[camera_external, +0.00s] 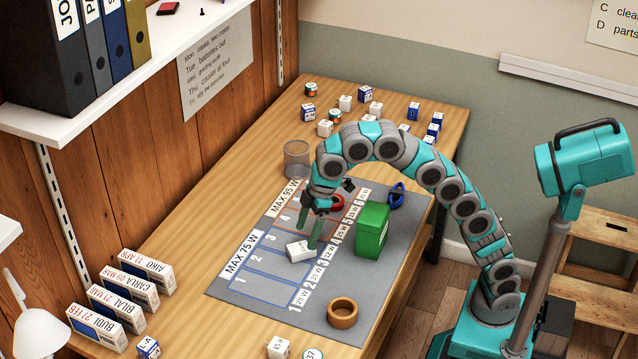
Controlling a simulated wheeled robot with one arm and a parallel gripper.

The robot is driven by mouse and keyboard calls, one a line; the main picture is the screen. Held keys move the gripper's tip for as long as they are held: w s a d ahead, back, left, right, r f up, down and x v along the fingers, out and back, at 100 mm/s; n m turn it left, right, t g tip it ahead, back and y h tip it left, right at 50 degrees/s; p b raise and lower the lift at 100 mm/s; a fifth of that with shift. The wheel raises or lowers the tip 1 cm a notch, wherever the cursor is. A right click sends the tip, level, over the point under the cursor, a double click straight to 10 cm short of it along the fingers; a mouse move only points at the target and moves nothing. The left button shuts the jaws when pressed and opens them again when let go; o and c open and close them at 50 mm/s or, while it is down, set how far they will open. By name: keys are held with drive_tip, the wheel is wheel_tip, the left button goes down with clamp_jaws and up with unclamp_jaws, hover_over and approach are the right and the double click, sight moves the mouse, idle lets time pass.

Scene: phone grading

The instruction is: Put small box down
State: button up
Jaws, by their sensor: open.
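The small box (299,251) is white with dark print on one side. It lies on the grey mat (235,285), among the blue-outlined cells near the MAX 75 W strip. Whether a finger touches the box cannot be made out.
A green box (371,230) stands close to the right of my gripper. A red ring-like item (337,203), a blue item (397,194) and a brown ring (342,313) are on the mat. A glass jar (297,160) and several small boxes stand behind.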

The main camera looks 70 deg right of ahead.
drive_tip(key=shift+v, duration=1.65)
